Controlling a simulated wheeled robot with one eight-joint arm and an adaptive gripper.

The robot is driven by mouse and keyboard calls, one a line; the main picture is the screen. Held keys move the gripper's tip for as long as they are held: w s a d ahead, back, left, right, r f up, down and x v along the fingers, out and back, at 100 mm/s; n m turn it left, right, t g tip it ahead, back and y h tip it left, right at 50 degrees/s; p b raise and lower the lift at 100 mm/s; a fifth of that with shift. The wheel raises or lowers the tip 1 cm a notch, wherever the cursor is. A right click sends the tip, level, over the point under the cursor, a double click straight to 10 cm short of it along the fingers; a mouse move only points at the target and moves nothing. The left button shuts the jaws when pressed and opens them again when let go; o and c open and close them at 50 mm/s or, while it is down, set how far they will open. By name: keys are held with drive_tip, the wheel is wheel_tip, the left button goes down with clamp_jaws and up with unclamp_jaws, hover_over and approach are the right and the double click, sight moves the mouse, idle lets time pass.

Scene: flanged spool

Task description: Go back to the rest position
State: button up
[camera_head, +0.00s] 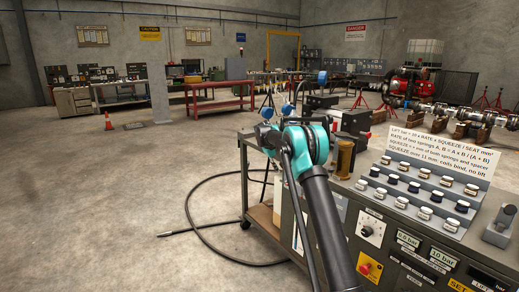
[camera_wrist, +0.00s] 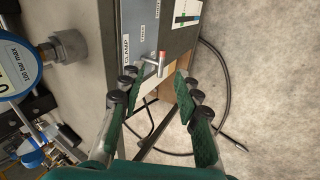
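My gripper (camera_wrist: 157,88) shows in the wrist view with its two green-padded fingers spread apart and nothing held between them. A small metal lever with a red tip (camera_wrist: 152,64) on a labelled grey panel appears beyond the fingertips; contact between them cannot be told. In the head view my dark and teal arm (camera_head: 308,150) reaches over the cart, and its gripper end is hidden behind the teal joint. A brass-coloured spool-like part (camera_head: 345,157) stands upright just right of that joint.
A round blue gauge (camera_wrist: 15,72) is left of my gripper. A black hose (camera_head: 200,225) lies on the floor. Open floor (camera_head: 110,210) is at left.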

drive_tip(key=s+d+r+m+y, duration=0.15)
drive_tip(key=s+d, duration=0.25)
drive_tip(key=s, duration=1.1)
drive_tip(key=s+d+r+m+y, duration=0.1)
drive_tip(key=s+d+r+m, duration=0.15)
drive_tip(key=s, duration=1.15)
drive_tip(key=s+f, duration=0.3)
drive_tip(key=s, duration=0.7)
drive_tip(key=s+f+m+y, duration=0.1)
drive_tip(key=s+f, duration=0.3)
drive_tip(key=s, duration=0.7)
drive_tip(key=s+d+f+m+y, duration=0.1)
drive_tip(key=s+f, duration=0.3)
drive_tip(key=s, duration=0.7)
drive_tip(key=shift+s+f, duration=0.25)
